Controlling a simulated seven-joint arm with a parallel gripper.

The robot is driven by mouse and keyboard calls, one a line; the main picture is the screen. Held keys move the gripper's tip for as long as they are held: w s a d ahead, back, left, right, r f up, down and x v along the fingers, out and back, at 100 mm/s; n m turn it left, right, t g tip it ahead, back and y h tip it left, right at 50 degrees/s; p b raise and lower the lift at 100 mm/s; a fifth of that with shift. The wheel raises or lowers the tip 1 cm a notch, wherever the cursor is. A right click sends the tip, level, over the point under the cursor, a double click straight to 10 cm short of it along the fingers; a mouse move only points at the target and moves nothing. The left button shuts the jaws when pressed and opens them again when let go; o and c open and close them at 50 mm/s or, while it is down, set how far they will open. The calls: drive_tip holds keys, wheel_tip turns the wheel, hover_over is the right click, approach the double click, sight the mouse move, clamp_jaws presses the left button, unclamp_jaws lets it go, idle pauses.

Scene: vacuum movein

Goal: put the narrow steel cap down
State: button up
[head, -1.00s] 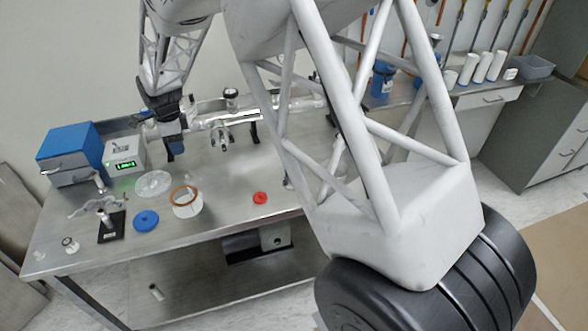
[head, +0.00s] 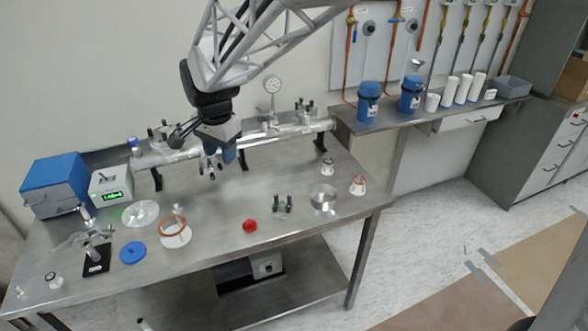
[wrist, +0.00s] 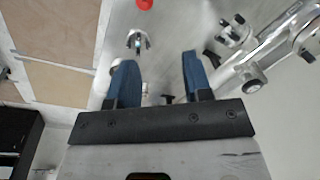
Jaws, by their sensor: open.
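My gripper (head: 226,154) hangs in front of the long steel tube (head: 285,132) at the back of the bench. In the wrist view its two blue fingers (wrist: 158,70) are spread apart with nothing held between them. I cannot tell for certain which piece is the narrow steel cap. A short clear or steel cylinder (head: 323,198) stands at the bench's right front. A small ringed piece (head: 327,166) stands behind it. A clamp with dark wing nuts (head: 282,205) sits left of the cylinder, and it also shows beyond the fingertips in the wrist view (wrist: 137,42).
The steel bench (head: 205,230) also holds a red knob (head: 250,226), an orange ring on a white base (head: 174,230), a blue disc (head: 132,252), a clear dish (head: 141,214) and a blue box (head: 54,181). The bench middle is mostly clear.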

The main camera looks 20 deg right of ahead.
drive_tip(key=s+d+r+n, duration=0.1)
drive_tip(key=s+d+n, duration=0.4)
drive_tip(key=s, duration=0.8)
drive_tip(key=s+d+n+t, duration=0.1)
drive_tip(key=s+d+n, duration=0.3)
drive_tip(key=s, duration=1)
drive_tip(key=shift+d+r+n, duration=0.35)
drive_tip(key=shift+d+n, duration=0.05)
drive_tip(key=shift+d, duration=0.75)
drive_tip(key=shift+s, duration=0.1)
